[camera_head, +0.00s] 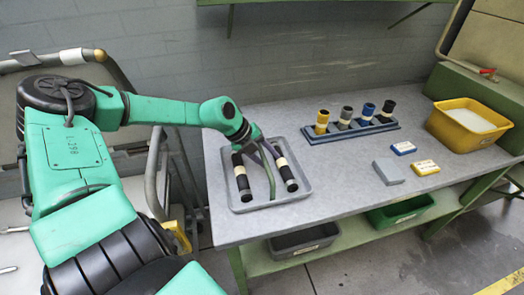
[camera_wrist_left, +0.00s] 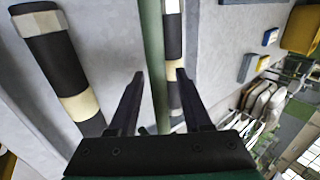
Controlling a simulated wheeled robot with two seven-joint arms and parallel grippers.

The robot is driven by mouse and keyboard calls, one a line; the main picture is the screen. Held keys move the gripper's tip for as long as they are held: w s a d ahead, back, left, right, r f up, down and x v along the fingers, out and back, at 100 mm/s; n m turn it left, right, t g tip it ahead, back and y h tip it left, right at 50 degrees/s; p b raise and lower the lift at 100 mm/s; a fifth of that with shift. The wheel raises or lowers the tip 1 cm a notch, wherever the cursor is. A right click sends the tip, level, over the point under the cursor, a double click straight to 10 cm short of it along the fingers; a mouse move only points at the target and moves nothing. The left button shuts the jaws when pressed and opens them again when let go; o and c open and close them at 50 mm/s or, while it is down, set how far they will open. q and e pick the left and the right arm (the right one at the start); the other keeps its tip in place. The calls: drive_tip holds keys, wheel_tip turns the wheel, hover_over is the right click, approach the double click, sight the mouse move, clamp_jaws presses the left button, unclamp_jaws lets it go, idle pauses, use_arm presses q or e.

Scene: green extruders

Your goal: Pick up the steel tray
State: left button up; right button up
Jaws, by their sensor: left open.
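The steel tray (camera_head: 301,196) is a shallow grey tray lying flat at the left end of the workbench. Two black cylinders with cream bands (camera_head: 242,177) (camera_head: 286,174) lie in it, with a thin green bar (camera_head: 268,178) running between them. My left gripper (camera_head: 264,150) is over the tray's far part, pointing down. In the left wrist view its two dark fingers (camera_wrist_left: 160,82) are open, with the green bar (camera_wrist_left: 153,50) passing between them in the picture. I cannot tell whether they touch it. One cylinder (camera_wrist_left: 58,70) is left of the fingers. My right gripper is not in view.
A blue rack (camera_head: 350,130) with several coloured cylinders stands behind and right of the tray. A yellow bin (camera_head: 468,126) and several small boxes (camera_head: 388,172) are farther right. The grey worktop between is clear. Grey and green bins (camera_head: 400,211) sit on the shelf below.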

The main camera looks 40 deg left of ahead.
use_arm(q)
clamp_jaws()
idle(1.4)
drive_tip(key=shift+r, duration=0.1)
